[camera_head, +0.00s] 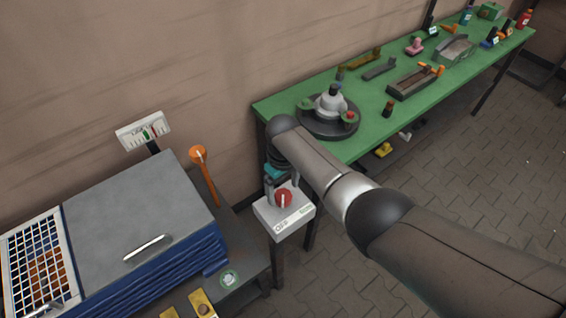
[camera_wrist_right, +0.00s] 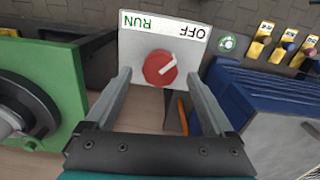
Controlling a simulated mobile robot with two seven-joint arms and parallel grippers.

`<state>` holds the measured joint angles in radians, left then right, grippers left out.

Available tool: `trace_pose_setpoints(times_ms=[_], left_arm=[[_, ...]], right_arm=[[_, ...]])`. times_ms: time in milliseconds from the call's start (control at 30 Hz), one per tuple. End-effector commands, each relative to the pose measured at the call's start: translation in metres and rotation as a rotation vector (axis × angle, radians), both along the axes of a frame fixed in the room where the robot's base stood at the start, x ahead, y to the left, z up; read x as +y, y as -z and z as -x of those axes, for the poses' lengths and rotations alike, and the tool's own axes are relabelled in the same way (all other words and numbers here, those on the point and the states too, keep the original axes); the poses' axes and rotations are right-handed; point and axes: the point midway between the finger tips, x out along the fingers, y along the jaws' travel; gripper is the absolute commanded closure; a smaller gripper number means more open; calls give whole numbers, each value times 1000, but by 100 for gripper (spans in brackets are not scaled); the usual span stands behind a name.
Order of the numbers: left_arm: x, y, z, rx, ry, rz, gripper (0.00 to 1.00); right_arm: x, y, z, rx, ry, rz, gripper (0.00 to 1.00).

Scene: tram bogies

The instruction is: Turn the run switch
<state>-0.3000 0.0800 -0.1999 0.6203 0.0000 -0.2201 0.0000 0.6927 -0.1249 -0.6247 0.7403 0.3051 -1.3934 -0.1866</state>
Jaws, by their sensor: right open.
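The run switch is a pale box (camera_head: 284,218) with a red round knob (camera_head: 284,198). In the right wrist view the box (camera_wrist_right: 150,28) appears upside down, with RUN in green and OFF in dark letters. The white mark on the knob (camera_wrist_right: 160,68) points towards the OFF side. My right gripper (camera_head: 282,187) is open at the switch. In the wrist view its two fingers (camera_wrist_right: 158,76) lie on either side of the knob with gaps between; whether they reach its depth I cannot tell. My left gripper is out of view.
A green workbench (camera_head: 360,145) with a round grey fixture (camera_head: 330,118) and several parts stands behind my right arm. A grey-topped blue machine (camera_head: 135,215) stands left, with an orange-headed lever (camera_head: 198,154) beside the switch. Paved floor (camera_head: 480,180) is open at right.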

Motion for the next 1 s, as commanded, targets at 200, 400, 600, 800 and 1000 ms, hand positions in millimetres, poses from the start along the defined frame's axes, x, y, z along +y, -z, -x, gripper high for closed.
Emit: trace_pose_setpoints(times_ms=[200, 400, 600, 800, 1000], left_arm=[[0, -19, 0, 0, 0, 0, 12], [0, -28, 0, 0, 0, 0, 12], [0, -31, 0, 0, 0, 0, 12], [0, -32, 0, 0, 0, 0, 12], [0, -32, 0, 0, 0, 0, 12]], right_arm=[[0, -44, -1, -4, -1, -3, 12], [0, -82, 0, -3, 0, -3, 12], [0, -114, -1, -3, 0, -1, 12], [0, -128, 0, 0, 1, 0, 12], [0, -129, 0, 1, 1, -1, 12]])
